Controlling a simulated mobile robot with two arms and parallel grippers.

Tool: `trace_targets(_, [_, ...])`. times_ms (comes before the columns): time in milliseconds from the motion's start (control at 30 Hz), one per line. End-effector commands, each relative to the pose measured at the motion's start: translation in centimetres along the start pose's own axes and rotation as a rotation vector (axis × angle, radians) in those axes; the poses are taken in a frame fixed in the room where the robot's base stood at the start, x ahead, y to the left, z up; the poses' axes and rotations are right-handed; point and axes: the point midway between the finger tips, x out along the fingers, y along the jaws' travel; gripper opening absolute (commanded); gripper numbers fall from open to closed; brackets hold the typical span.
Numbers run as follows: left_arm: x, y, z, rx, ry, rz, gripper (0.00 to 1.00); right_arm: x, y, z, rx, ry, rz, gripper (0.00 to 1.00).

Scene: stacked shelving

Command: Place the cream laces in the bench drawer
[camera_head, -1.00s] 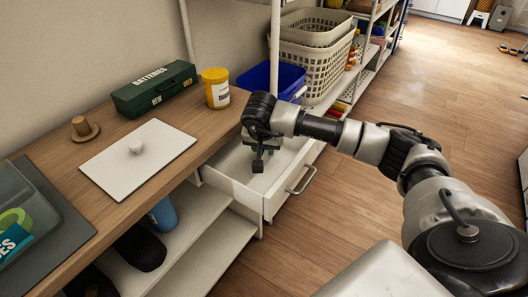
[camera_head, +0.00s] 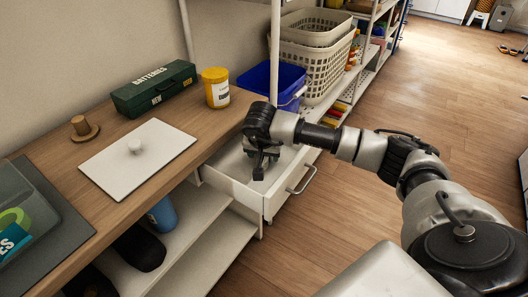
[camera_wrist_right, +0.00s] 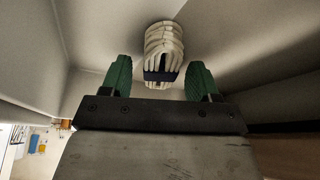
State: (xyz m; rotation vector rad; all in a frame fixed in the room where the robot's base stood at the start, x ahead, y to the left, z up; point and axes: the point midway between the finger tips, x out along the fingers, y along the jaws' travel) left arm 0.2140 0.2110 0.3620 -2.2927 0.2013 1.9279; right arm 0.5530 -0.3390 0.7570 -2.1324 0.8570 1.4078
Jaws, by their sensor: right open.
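The cream laces (camera_wrist_right: 163,48) are a bundle with a dark blue band. In the right wrist view they lie inside the white bench drawer, just beyond and between my fingertips, with no visible contact. The drawer (camera_head: 232,188) is pulled open below the wooden bench top. My right gripper (camera_head: 264,168) reaches down into it, and its two green fingers (camera_wrist_right: 158,80) are apart with nothing between them. In the head view the laces are hidden by my gripper and hand. My left gripper is not in view.
A blue bin (camera_head: 275,80) and baskets (camera_head: 316,62) stand behind the drawer.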

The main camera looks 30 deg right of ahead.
Motion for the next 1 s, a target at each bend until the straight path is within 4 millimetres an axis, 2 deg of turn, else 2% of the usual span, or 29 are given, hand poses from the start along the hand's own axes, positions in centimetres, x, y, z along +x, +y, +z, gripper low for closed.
trace_targets(167, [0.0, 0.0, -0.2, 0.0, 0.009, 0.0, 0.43, -0.3, 0.0, -0.1, 0.0, 0.0, 0.0, 0.61])
trace_targets(500, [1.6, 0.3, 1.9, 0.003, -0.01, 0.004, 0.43, -7.5, -0.1, -0.2, -0.001, 0.004, -0.004, 0.61])
trace_targets(700, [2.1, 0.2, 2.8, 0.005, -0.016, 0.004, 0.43, -10.8, -0.1, -0.2, 0.0, 0.002, -0.003, 0.61])
trace_targets(833, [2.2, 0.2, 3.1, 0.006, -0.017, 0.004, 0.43, -11.9, 0.0, -0.1, 0.0, 0.001, -0.001, 0.61])
trace_targets(1000, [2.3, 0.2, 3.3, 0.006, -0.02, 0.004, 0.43, -12.3, 0.0, -0.1, 0.0, 0.0, 0.0, 0.61])
